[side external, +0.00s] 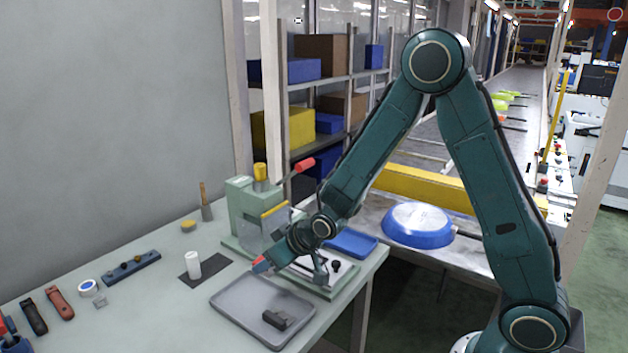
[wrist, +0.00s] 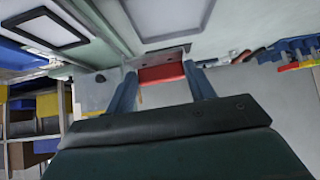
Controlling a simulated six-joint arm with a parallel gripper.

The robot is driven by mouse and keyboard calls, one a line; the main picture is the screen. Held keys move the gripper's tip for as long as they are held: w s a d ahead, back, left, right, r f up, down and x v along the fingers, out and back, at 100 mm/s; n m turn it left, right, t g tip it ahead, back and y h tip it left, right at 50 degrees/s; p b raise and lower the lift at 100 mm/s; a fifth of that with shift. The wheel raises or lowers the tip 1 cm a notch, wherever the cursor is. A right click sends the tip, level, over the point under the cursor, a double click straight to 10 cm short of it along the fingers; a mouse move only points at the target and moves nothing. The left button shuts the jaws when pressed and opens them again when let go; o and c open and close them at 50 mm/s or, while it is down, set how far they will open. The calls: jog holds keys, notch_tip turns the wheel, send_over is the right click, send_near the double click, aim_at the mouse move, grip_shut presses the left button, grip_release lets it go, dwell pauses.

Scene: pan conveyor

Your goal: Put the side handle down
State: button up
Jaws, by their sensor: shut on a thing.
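My gripper (side external: 264,264) is shut on a small red piece, which I take to be the side handle (wrist: 162,73). In the wrist view the red piece spans between the two finger ends of my gripper (wrist: 161,80). In the side view only a little red shows at the finger ends, above the back left part of the grey tray (side external: 236,304). The fingers hide most of the piece there. A dark block (side external: 278,319) lies in the front part of the tray, apart from my gripper.
A pale green press fixture (side external: 240,208) with a red lever stands behind my gripper. A blue pan (side external: 418,224) lies on the metal surface at the right. A white cylinder (side external: 193,264) on a dark mat and several tools stand at the left of the table.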

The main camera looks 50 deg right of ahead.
jog(key=shift+m, duration=0.3)
jog(key=shift+s+d+f, duration=0.35)
jog(key=shift+s+f, duration=0.6)
jog(key=shift+s, duration=0.3)
jog(key=shift+s+d+f, duration=0.4)
jog(key=shift+s+f, duration=0.55)
jog(key=shift+s, duration=0.25)
jog(key=shift+s+d+f, duration=0.35)
jog(key=shift+s+f, duration=0.6)
jog(key=shift+s, duration=0.3)
jog(key=shift+w, duration=0.1)
